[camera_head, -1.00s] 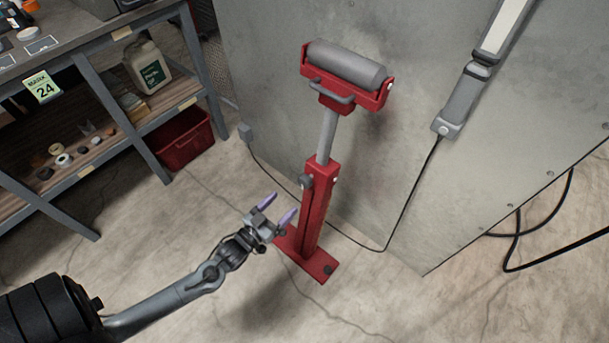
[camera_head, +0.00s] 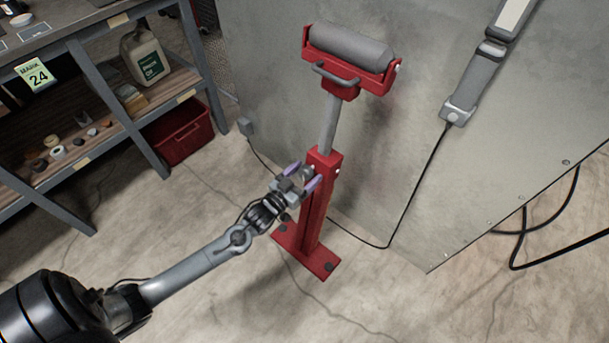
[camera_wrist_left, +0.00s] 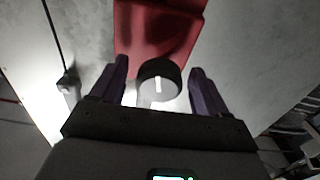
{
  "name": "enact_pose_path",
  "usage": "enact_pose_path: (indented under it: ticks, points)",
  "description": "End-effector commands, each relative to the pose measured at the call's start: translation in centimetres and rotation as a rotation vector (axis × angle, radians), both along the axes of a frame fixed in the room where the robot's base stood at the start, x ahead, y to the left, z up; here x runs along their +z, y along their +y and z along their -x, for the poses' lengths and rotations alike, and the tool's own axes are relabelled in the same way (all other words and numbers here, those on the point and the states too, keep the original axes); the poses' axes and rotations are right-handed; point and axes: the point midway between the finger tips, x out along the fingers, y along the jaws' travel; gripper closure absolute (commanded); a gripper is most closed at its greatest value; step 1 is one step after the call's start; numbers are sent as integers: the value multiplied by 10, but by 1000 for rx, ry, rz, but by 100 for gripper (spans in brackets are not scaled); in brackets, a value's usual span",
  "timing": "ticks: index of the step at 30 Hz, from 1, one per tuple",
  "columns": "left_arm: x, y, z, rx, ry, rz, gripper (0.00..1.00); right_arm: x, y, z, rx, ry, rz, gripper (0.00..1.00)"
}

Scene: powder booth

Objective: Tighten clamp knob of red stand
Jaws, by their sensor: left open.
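The red stand (camera_head: 313,219) stands upright on the floor, with a grey roller (camera_head: 351,48) on top of its grey post. Its clamp knob (camera_wrist_left: 160,80) shows in the left wrist view as a dark round knob with a white mark, in front of the red column. In the head view the knob (camera_head: 307,171) is partly hidden by my left gripper (camera_head: 304,176). The left gripper is open, its purple fingers on either side of the knob in the wrist view, and I see no clear contact. My right gripper is not in view.
A grey metal wall (camera_head: 270,80) stands close behind the stand. A black cable (camera_head: 413,200) hangs from a lamp (camera_head: 478,80) and runs along the floor. A shelf unit (camera_head: 100,130) with a red bin (camera_head: 181,134) stands at left. The floor in front is clear.

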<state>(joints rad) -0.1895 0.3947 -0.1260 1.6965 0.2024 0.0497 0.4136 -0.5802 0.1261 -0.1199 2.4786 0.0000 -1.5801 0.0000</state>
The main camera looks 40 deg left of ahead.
Motion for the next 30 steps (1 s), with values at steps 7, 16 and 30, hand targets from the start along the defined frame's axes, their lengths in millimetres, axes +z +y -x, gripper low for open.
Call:
enact_pose_path:
  ticks: [7, 16, 30]
  points:
    - [0, 0, 0, 0, 0, 0, 26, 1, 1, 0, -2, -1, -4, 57]
    - [0, 0, 0, 0, 0, 0, 72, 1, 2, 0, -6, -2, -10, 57]
    - [3, 0, 0, -16, 1, -99, 76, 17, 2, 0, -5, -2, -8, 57]
